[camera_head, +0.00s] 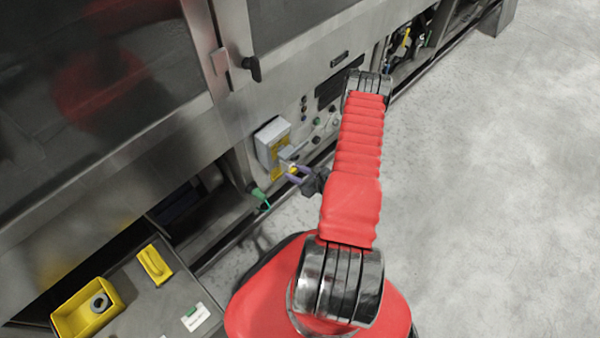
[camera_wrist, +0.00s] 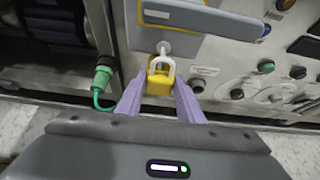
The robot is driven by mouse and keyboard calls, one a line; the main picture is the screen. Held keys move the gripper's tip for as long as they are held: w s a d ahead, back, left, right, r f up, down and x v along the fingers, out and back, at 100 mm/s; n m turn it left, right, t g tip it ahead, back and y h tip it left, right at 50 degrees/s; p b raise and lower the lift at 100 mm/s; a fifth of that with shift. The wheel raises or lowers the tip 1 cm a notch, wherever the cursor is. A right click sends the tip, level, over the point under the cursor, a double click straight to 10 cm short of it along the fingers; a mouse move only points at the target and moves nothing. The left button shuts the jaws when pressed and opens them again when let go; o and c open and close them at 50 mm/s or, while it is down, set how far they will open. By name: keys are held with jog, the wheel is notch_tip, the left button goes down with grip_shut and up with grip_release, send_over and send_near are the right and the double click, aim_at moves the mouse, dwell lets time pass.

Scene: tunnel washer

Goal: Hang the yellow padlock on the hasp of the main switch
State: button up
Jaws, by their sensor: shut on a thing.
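The yellow padlock (camera_wrist: 159,84) is upright between the purple fingers of my gripper (camera_wrist: 158,92), its pale shackle (camera_wrist: 161,66) pointing up. In the head view my gripper (camera_head: 294,172) is in front of the lower part of the main switch, a grey box (camera_head: 269,142) on the machine wall. In the wrist view the switch shows a yellow plate (camera_wrist: 172,14) and a grey-blue handle (camera_wrist: 215,20). A pale round-ended piece (camera_wrist: 164,47), perhaps the hasp, is just above the shackle and overlaps it in view. I cannot tell whether the shackle is around it.
A green connector with a cable (camera_wrist: 103,76) is left of my gripper. Buttons and knobs (camera_wrist: 266,67) cover the panel to the right. A tabletop (camera_head: 150,300) at lower left bears a yellow bin (camera_head: 88,312) and a yellow block (camera_head: 154,263). The floor at right is clear.

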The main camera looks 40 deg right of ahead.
jog(key=shift+w+f, duration=0.1)
jog(key=shift+w, duration=1.2)
jog(key=shift+w+f, duration=0.45)
jog(key=shift+f, duration=0.2)
jog(key=o, duration=1.2)
